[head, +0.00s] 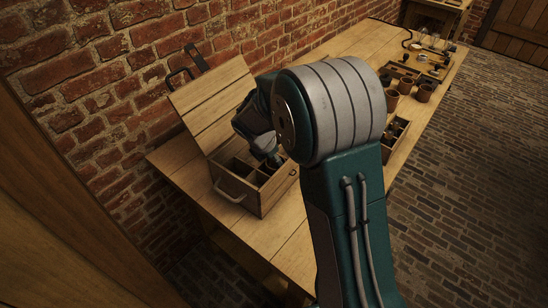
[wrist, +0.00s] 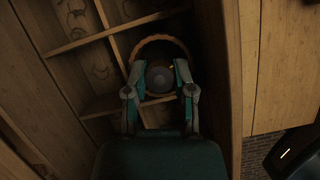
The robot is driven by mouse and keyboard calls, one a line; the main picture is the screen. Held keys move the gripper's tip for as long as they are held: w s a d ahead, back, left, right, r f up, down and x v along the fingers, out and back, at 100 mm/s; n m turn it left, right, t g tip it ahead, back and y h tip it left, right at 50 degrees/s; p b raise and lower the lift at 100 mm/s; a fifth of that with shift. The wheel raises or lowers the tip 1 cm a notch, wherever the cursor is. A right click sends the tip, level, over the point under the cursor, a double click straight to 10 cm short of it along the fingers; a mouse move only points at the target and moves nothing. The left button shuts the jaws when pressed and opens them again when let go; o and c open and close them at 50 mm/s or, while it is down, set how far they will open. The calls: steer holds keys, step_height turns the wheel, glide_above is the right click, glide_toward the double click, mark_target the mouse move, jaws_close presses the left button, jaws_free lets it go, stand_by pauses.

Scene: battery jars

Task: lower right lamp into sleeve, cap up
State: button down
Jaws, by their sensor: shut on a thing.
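The open wooden crate (head: 275,196) stands on the table with its compartments facing up. It also shows in the wrist view (wrist: 228,90). My gripper (head: 274,160) reaches down into it, partly hidden by my arm in the head view. In the wrist view my gripper (wrist: 158,76) is shut on a dark, round-topped lamp (wrist: 158,80), one finger at each side. A brown round sleeve rim (wrist: 160,38) curves around the far side of the lamp, in a compartment beside the crate wall. The lamp's lower part is hidden, so I cannot tell its depth in the sleeve.
Thin wooden dividers (wrist: 112,36) split the crate; compartments on the left show faint ring shapes. The crate's lid (head: 212,100) stands open against the brick wall. Brown cups (head: 424,92) and trays (head: 398,70) stand farther along the table.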

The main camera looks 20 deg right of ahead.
steer(key=shift+c, duration=1.9)
jaws_free()
steer(key=shift+r, duration=0.1)
steer(key=v, duration=1.1)
steer(key=s+d+r+m+t+y, duration=0.1)
steer(key=s+d+r+m, duration=0.1)
steer(key=s+r+m, duration=0.4)
steer(key=s+d+r+m+y, duration=0.1)
steer(key=s+d+r+m, duration=0.15)
steer(key=s+m, duration=0.45)
steer(key=s+m+t+y, duration=0.2)
steer(key=s+m, duration=0.8)
steer(key=s, duration=0.2)
steer(key=shift+s+a+r+t, duration=0.3)
steer(key=shift+s+r, duration=0.1)
steer(key=shift+r, duration=0.05)
